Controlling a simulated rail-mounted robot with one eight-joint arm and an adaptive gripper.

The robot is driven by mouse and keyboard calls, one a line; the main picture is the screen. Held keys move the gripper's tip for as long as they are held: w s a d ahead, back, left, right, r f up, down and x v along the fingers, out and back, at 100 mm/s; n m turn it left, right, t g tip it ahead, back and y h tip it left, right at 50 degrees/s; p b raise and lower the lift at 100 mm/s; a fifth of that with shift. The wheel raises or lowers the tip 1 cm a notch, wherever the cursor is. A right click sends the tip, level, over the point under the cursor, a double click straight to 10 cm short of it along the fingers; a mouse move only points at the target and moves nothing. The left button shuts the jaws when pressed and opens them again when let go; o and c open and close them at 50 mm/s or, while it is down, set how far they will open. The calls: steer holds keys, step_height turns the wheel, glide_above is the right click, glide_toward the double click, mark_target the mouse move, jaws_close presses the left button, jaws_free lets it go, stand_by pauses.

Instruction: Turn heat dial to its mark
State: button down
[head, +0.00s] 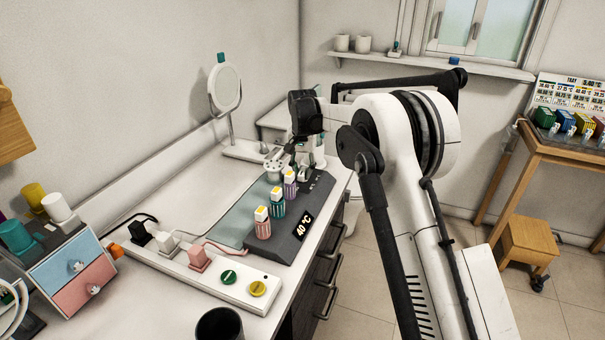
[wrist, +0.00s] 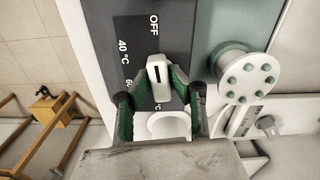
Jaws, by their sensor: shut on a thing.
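The heat dial (wrist: 160,88) is a white upright handle with a black line, seen in the wrist view on a dark grey panel (wrist: 182,20). My gripper (wrist: 160,84) has its green-padded fingers on both sides of the dial and is shut on it. The black line points toward the top, roughly at the OFF label (wrist: 154,25). The 40 °C label (wrist: 124,52) is to the left, and a further label below it is partly covered by a finger.
Pink, teal and purple ribbed bottles (head: 278,202) stand on the heater. A round, studded disc (wrist: 247,77) is close to the right of my gripper in the wrist view. A mirror (head: 225,88) stands behind. A white power strip (head: 200,275) with plugs lies in front.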

mark_target(303, 171)
stand_by(0.4)
steer(key=c, duration=1.6)
jaws_free()
step_height(303, 171, up, 12)
steer(key=shift+r, duration=0.1)
